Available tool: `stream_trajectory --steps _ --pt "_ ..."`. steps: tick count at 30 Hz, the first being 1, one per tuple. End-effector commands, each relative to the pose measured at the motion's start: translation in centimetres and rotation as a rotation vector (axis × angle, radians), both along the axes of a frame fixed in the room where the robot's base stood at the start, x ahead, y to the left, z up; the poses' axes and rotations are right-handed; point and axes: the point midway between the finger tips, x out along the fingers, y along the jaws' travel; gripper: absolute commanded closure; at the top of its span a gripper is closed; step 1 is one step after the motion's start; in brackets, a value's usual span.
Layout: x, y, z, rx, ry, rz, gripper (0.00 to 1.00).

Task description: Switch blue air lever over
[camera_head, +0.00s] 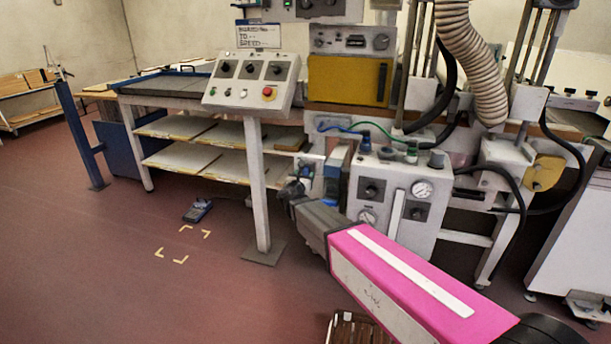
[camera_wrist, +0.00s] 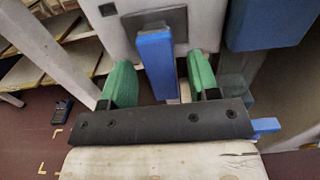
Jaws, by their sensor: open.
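The blue lever (camera_wrist: 155,65) is a flat blue bar below a grey plate on a pale panel in the wrist view. My gripper (camera_wrist: 161,78) is open, with one green finger on each side of the lever. The fingers appear apart from it, and I cannot tell how far off it is in depth. In the head view my gripper (camera_head: 293,190) is by the left side of the grey control cabinet (camera_head: 393,185). I cannot make out the lever for certain there.
A blue block (camera_wrist: 268,22) is close on the right in the wrist view. A control-panel post (camera_head: 258,190) stands left of my gripper. Hoses and gauges crowd the cabinet. A blue handheld device (camera_head: 198,210) lies on the open floor at left.

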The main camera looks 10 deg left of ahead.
Motion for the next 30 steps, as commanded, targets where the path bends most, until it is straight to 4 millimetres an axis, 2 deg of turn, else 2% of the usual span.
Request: stream_trajectory --steps 4,14,15,20,30 --pt "1.29 -0.04 0.00 0.001 0.000 -0.001 0.45" --pt "1.59 -0.12 0.03 0.001 0.000 0.000 0.45" --pt "1.57 -0.13 0.03 0.001 0.000 0.000 0.48" --pt "1.57 -0.13 0.03 0.001 0.000 0.000 1.00" --pt "1.54 -0.20 0.03 -0.032 0.002 0.000 1.00"
